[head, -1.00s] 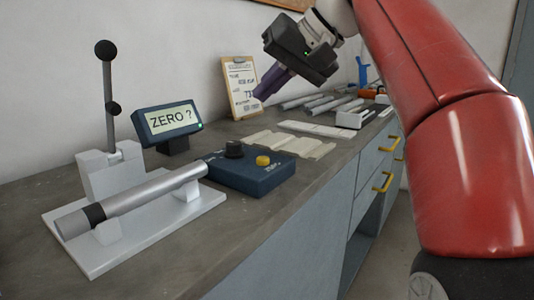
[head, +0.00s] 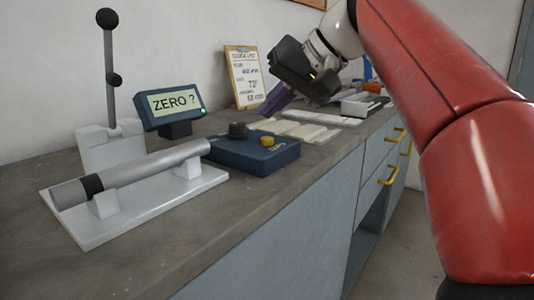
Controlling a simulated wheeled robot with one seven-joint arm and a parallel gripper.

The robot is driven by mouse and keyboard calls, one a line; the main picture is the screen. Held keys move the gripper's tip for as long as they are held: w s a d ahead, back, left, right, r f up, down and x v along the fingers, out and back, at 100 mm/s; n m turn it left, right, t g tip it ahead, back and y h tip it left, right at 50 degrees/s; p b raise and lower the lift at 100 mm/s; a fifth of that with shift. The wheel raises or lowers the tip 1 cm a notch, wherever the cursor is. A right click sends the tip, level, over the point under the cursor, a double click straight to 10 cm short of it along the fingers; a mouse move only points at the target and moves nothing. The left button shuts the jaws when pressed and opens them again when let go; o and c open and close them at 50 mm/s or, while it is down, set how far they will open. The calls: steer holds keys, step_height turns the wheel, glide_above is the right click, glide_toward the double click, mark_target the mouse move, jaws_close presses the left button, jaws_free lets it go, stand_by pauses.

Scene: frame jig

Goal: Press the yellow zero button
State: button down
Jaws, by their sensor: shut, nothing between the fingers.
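The yellow button (head: 267,141) sits on top of a dark blue control box (head: 250,158) on the bench, to the right of a black knob (head: 238,130). Beside the box, a display (head: 172,104) reads "ZERO ?" and has a small green light. My gripper (head: 268,113) has purple fingers pointing down and to the left. It is shut and empty, and appears above and behind the button in the picture, apart from it. The exact gap is hard to judge.
A metal jig (head: 135,192) with a tube on it and an upright lever (head: 110,75) stands at the left. Pale strips (head: 305,131) lie behind the box. A clipboard (head: 243,75) leans on the wall. The bench (head: 150,255) is clear in front.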

steer(key=shift+f+b, duration=0.5)
steer(key=shift+f, duration=0.5)
stand_by(1.3)
steer(key=shift+f, duration=0.4)
steer(key=shift+f+b, duration=0.45)
steer(key=shift+b, duration=0.1)
stand_by(0.7)
steer(key=shift+r, duration=0.15)
steer(key=shift+r+p, duration=0.75)
steer(key=shift+p, duration=0.2)
step_height(320, 180, up, 5)
steer(key=p, duration=0.4)
steer(key=shift+p, duration=0.4)
